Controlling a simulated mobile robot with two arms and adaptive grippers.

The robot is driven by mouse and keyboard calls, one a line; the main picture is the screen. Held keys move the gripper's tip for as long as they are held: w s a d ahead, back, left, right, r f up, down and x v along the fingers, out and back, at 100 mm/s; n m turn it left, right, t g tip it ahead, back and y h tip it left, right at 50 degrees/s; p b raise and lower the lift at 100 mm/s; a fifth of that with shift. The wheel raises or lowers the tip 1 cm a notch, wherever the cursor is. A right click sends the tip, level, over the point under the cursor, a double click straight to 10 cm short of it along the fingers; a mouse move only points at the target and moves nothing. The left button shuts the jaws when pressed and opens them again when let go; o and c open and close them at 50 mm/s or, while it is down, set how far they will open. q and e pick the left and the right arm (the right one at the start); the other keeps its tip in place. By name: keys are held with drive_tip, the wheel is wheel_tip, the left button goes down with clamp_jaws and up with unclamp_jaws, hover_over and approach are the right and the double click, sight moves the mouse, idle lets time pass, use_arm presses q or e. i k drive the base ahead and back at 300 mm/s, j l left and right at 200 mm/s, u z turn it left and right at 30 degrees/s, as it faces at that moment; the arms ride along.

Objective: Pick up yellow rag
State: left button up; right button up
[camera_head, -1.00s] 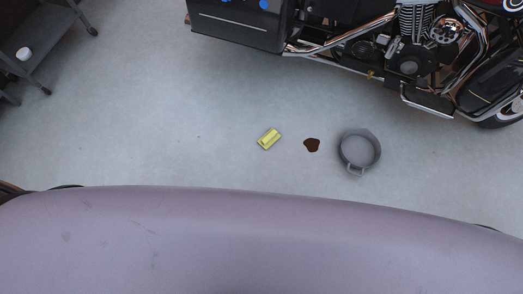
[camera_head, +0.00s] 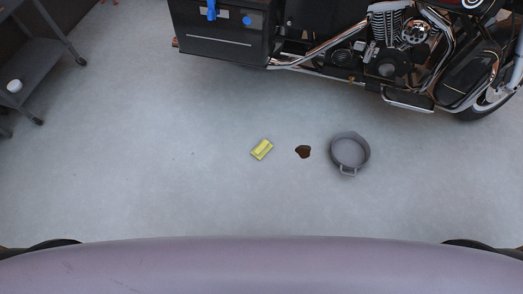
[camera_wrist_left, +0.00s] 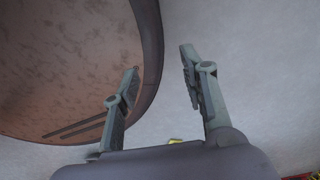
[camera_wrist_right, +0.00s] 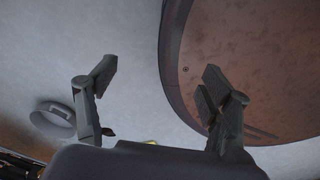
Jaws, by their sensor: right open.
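The yellow rag (camera_head: 262,149) lies folded on the grey floor, in the middle of the head view. A sliver of yellow (camera_wrist_left: 175,141) shows at the bottom of the left wrist view, and another (camera_wrist_right: 150,142) in the right wrist view, mostly hidden behind the gripper bodies. My left gripper (camera_wrist_left: 158,75) is open with nothing between its fingers. My right gripper (camera_wrist_right: 158,80) is open and empty. Neither gripper shows in the head view, and neither touches the rag.
A motorcycle (camera_head: 400,60) stands at the back right. A dark cart (camera_head: 40,55) stands at the left.

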sight(259, 151)
drive_tip(key=i+l, duration=0.25)
drive_tip(key=i, duration=0.2)
drive_tip(key=i+l, duration=0.2)
drive_tip(key=i, duration=0.2)
